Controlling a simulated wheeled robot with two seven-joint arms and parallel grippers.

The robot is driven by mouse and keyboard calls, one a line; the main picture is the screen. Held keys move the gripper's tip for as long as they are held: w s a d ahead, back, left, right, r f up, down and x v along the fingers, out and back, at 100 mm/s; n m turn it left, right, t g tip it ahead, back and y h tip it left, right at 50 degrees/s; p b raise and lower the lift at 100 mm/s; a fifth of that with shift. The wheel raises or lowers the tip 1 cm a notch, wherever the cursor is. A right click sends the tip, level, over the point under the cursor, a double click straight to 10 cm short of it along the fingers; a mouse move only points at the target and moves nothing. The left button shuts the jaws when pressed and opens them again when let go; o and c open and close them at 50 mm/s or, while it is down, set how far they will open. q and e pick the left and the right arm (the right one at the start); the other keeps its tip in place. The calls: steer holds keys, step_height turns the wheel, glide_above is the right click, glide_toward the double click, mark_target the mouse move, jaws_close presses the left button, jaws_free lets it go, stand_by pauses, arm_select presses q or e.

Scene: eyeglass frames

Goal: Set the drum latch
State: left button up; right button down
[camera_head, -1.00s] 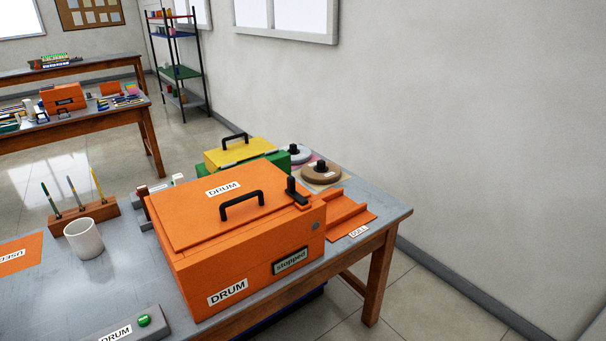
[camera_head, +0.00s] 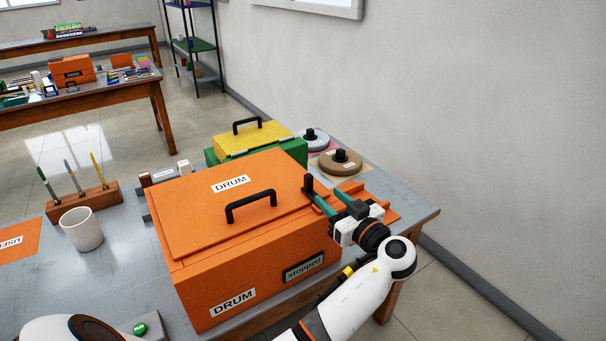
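The orange drum box (camera_head: 205,280) stands on the grey table with its lid (camera_head: 190,215) down and a black handle on top. A sign on its front reads "stopped". The black drum latch (camera_head: 308,186) stands up at the lid's right edge; its lower part is hidden behind a finger. My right gripper is not in view.
An orange tray (camera_head: 381,208) lies right of the drum, partly behind my gripper. Yellow and green boxes (camera_head: 252,138) and round weights (camera_head: 340,161) stand behind. A white mug (camera_head: 81,229), a brush holder (camera_head: 84,202) and a green button (camera_head: 140,329) are at left.

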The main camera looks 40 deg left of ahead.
mark_target(311, 182)
arm_select(q)
steer(key=p+x, duration=0.2)
steer(key=x, duration=0.8)
steer(key=shift+w+a+p, duration=0.15)
steer(key=shift+a+p, duration=0.2)
steer(key=shift+c, duration=0.3)
jaws_close()
